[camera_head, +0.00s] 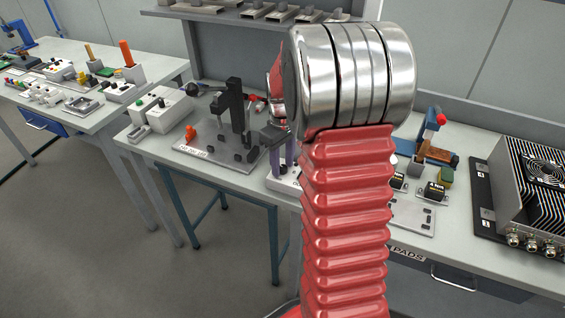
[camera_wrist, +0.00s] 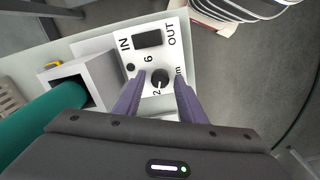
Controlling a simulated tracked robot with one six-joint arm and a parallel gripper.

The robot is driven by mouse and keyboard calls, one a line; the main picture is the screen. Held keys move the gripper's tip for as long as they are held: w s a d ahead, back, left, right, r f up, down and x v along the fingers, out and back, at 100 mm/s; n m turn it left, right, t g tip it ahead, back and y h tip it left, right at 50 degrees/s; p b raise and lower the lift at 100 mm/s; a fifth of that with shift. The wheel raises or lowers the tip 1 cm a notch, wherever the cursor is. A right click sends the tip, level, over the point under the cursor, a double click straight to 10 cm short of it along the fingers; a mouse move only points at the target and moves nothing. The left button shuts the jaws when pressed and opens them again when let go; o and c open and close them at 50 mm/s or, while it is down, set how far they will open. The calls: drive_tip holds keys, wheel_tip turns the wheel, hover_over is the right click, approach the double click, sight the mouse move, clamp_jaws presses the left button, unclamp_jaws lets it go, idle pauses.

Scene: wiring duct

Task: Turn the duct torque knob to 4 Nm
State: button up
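The torque knob (camera_wrist: 158,84) is a small black round knob on a white panel (camera_wrist: 181,45) in the wrist view. The marks "6", "2" and part of an "m" show around it. A light mark shows on the knob, but the setting is too small to read surely. My gripper (camera_wrist: 160,78) has purple fingers, apart on either side of the knob; I cannot tell if they touch it.
The panel also carries a black rectangular window (camera_wrist: 148,39) between "IN" and "OUT". A grey square-mouthed block (camera_wrist: 98,75) and a green cylinder (camera_wrist: 42,127) lie close left. A black fixture (camera_head: 235,115) stands left on the bench; a finned box (camera_head: 520,185) stands right.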

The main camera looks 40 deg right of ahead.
clamp_jaws()
drive_tip(key=shift+m, duration=0.4)
drive_tip(key=m, duration=0.5)
drive_tip(key=shift+m, duration=0.4)
drive_tip(key=m, duration=0.3)
drive_tip(key=shift+m, duration=0.3)
drive_tip(key=m, duration=0.3)
drive_tip(key=shift+m, duration=0.3)
drive_tip(key=shift+o, duration=0.9)
unclamp_jaws()
